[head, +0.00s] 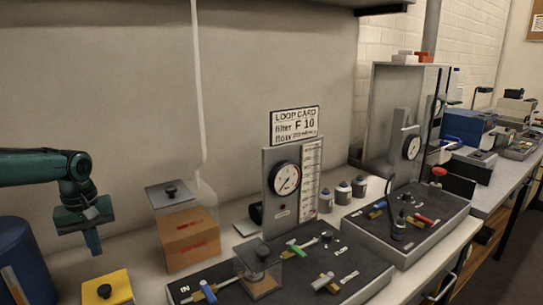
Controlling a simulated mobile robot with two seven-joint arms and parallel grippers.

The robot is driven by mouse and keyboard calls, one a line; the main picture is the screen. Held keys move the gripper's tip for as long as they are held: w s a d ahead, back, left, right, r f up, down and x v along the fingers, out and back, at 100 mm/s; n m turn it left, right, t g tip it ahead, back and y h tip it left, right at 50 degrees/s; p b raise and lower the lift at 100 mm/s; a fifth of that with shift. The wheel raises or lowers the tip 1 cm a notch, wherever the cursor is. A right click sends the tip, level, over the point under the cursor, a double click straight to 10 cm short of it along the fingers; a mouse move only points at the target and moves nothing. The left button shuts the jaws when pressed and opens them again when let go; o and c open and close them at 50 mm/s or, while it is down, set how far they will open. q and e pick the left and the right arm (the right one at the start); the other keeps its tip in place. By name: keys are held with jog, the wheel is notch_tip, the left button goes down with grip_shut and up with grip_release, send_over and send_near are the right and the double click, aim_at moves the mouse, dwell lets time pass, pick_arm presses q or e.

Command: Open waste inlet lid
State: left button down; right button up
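Two lids with black knobs show, and no label tells which is the waste inlet lid. The other is a yellow square piece (107,290) with a black knob at the bottom left edge, partly cut off. Both look closed. My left gripper (94,243) points down above and behind the yellow piece and left of the brown container, apart from both. It looks empty, but its finger gap does not show. My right gripper is out of view.
A blue drum (24,262) stands at the far left. A dark valve panel (210,270) with a gauge board (290,190) stands right of the brown container. A second panel (418,222) stands further right. Small capped jars (342,192) stand between. A wall closes the back.

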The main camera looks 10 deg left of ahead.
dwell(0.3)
pick_arm(q)
jog(key=shift+w+a+f+b, duration=0.2)
jog(key=shift+w+a+b, duration=0.15)
jog(key=shift+w, duration=0.1)
jog(key=shift+w+a+f+b, duration=0.15)
jog(key=shift+w+a+b, duration=0.05)
jog(key=shift+w+a, duration=0.2)
jog(key=c, duration=2.2)
grip_release()
jog(key=c, duration=2)
grip_release()
jog(key=o, duration=0.8)
jog(key=shift+c, duration=0.2)
notch_tip(320, 180, up, 7)
jog(key=p, duration=0.4)
jog(key=shift+p, duration=0.4)
